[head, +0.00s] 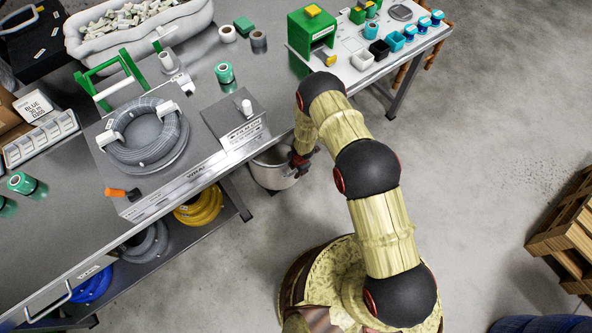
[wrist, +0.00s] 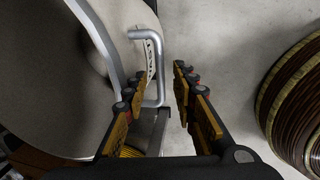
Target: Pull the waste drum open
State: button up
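The waste drum (head: 268,175) is a pale round bin standing under the edge of the steel bench in the head view. In the wrist view the drum (wrist: 118,22) fills the left side, with a rim and partly hidden lettering. A silver bar handle (wrist: 160,70) bends out from its side. My gripper (wrist: 160,75) is open, one finger on each side of the handle bar. I cannot tell whether either finger touches it. In the head view my gripper (head: 299,166) is at the drum's right side, small and partly hidden by my arm.
The steel bench (head: 120,222) overhangs the drum and carries a grey cable coil (head: 147,140) on a metal box. A lower shelf holds a yellow coil (head: 199,207) and other coils. A wooden pallet (head: 566,240) stands far right. The floor (head: 480,150) between is clear.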

jog(key=shift+c, duration=0.2)
grip_shut()
dwell(0.7)
